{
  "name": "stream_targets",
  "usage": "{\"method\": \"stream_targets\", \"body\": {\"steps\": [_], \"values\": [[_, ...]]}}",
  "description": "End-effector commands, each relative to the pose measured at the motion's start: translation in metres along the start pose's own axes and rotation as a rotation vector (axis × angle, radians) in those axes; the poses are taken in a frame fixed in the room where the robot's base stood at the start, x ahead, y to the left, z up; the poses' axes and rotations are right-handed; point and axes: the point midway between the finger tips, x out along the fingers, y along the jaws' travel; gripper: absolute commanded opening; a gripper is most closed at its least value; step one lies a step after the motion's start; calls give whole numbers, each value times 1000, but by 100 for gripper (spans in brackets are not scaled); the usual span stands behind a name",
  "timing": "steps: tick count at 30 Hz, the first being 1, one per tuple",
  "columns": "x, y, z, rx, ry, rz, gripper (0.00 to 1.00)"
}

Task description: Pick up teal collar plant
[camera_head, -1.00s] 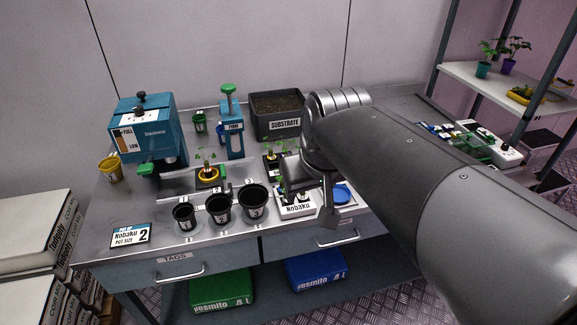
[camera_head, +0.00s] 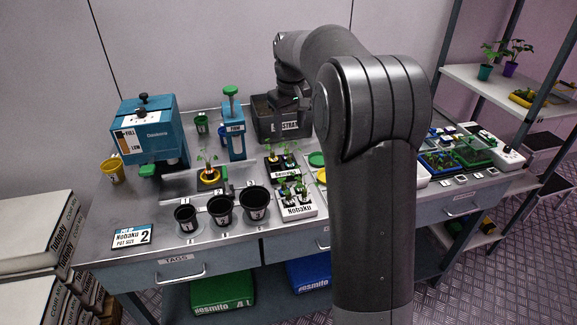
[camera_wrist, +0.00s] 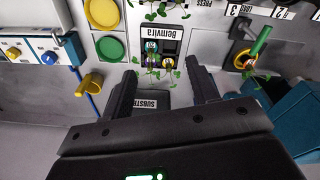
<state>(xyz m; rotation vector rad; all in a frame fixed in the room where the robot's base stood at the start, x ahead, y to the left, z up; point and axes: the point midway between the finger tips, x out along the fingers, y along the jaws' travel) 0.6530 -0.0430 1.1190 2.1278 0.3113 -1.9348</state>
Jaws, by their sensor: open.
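A small plant with a teal-looking collar (camera_wrist: 151,47) stands in the black tray labelled Bemvira (camera_wrist: 180,34) in the wrist view. A second plant with a pale yellowish collar (camera_wrist: 168,62) is beside it, and their leaves overlap. My gripper (camera_wrist: 160,84) is open and empty, with its fingers apart and the plants beyond the fingertips. In the head view, the seedlings (camera_head: 291,156) stand in the same tray, but their collar colours are too small to tell. My gripper's fingers are not clear there; the hand is over the substrate box (camera_head: 262,130).
The Nobaku tray (camera_head: 299,211) with more seedlings stands in front. Black pots (camera_head: 221,211) are left of it. In the wrist view, green and yellow discs (camera_wrist: 110,48) lie beside the tray.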

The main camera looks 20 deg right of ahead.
Motion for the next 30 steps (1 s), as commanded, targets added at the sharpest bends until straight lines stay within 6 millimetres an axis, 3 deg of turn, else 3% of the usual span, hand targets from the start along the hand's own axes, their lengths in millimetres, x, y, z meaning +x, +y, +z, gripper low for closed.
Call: {"method": "stream_targets", "body": {"steps": [1, 6, 12, 17, 24, 30], "values": [[14, 8, -12, -11, -17, -7, 54], [51, 26, -40, -50, -58, -27, 54], [75, 37, -56, -75, -83, -41, 54], [90, 38, -56, -79, -90, -44, 54], [126, 36, -53, -79, -89, -44, 54], [141, 36, -52, -79, -88, -44, 54]]}}
